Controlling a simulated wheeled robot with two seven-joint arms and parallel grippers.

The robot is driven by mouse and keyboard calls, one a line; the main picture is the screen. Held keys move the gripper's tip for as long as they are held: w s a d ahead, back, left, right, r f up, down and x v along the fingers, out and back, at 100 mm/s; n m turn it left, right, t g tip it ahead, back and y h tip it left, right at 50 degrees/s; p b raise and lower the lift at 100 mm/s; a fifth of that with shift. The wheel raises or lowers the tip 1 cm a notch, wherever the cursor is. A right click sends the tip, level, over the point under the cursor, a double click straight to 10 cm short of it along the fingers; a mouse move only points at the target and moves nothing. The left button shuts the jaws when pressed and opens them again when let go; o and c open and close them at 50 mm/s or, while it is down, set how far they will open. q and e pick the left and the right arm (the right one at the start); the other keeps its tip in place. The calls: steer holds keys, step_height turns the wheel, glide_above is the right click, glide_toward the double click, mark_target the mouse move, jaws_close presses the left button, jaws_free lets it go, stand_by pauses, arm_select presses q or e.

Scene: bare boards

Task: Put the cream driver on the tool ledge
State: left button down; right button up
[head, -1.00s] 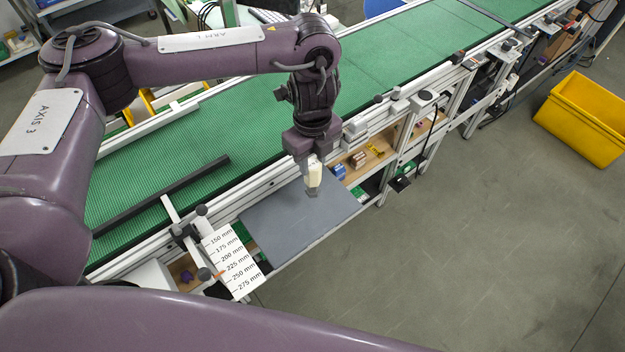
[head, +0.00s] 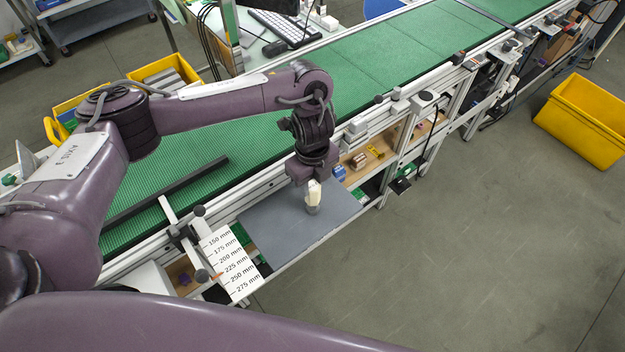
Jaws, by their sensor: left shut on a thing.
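The cream driver (head: 313,193) is a small pale piece held at my left gripper (head: 312,208), over the grey ledge plate. My left gripper points down and is shut on it; the fingers hide part of it. The grey flat plate (head: 275,230), which looks like the tool ledge, juts from the near side of the conveyor frame. I cannot tell whether the driver touches the plate. My right gripper is not in view.
A green conveyor (head: 255,130) runs behind the ledge, with a dark bar (head: 165,195) on it. A millimetre scale (head: 232,266) adjoins the ledge's left. Shelves with small items (head: 372,155) lie right. A yellow bin (head: 585,120) stands on open floor.

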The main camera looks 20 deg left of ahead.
arm_select(q)
steer(key=c, duration=1)
jaws_free()
steer(key=shift+f, duration=0.1)
step_height(320, 180, up, 12)
steer(key=shift+r+p, duration=0.2)
steer(key=shift+p, duration=0.2)
